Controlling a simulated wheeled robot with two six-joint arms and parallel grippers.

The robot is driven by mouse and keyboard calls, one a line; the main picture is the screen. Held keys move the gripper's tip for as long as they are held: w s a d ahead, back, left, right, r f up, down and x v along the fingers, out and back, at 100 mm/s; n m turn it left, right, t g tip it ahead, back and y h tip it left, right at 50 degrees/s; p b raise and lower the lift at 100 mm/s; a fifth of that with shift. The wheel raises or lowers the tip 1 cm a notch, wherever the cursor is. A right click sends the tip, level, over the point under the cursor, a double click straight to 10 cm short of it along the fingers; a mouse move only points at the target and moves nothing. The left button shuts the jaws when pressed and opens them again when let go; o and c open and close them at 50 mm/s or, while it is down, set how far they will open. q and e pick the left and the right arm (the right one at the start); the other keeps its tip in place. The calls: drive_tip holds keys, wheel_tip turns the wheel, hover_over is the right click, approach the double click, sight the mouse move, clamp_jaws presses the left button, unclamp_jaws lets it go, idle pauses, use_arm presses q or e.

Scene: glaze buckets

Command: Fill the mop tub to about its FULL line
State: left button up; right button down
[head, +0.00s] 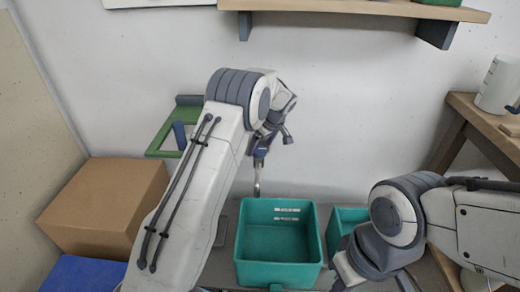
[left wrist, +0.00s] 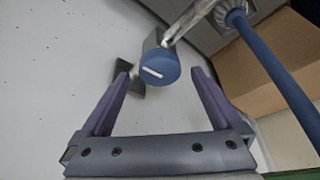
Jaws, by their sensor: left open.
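The teal mop tub (head: 241,262) stands below the wall, with white level marks on its inner back wall. I cannot tell how much water is in it. A metal spout (head: 257,188) points down above its back left edge. My left gripper (head: 262,150) is up at the wall by the tap. In the left wrist view, the round blue tap knob (left wrist: 160,68) with a white line sits between the open fingers of my left gripper (left wrist: 160,72), with gaps on both sides. My right gripper is hardly visible at the lower right, its fingers hidden or cut off.
A second teal tub (head: 345,216) stands to the right, partly behind my right arm. A cardboard box (head: 105,200) and a blue box (head: 85,275) are at left. A green wall frame (head: 155,150) hangs behind my left arm. A white mug (head: 497,85) stands on a wooden bench (head: 475,108).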

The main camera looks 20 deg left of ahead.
use_arm(q)
drive_tip(key=shift+w+a+f, duration=0.15)
drive_tip(key=shift+a+f, duration=0.1)
drive_tip(key=shift+f, duration=0.35)
drive_tip(key=c, duration=1.4)
